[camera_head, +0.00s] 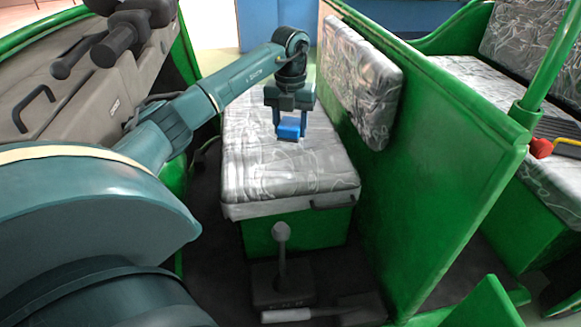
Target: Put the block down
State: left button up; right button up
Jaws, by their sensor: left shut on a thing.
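A small blue block (288,129) shows below my left gripper (289,122), between its two fingers. My left gripper is shut on the block, pointing down over the front seat. The seat cushion (285,182) has a grey and white marbled cover. The block is at or just above the cushion's surface; I cannot tell whether it touches. My left arm reaches in from the left across the picture. My right gripper is not in view.
A green partition (435,170) with a marbled backrest (361,80) stands right of the seat. The handlebar and dashboard (75,95) are at left. A lever (281,240) rises from the floor in front. A red object (541,148) lies on the rear seat. The seat's front part is clear.

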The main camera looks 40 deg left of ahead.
pick_arm(q)
jog(key=b, duration=0.1)
send_over(291, 167)
notch_tip(291, 167, down, 6)
jog(key=shift+f, duration=0.15)
notch_tip(291, 167, down, 3)
jog(key=shift+f, duration=0.15)
jog(key=shift+f, duration=0.4)
jog(key=o, duration=1.2)
jog(key=shift+c, duration=0.2)
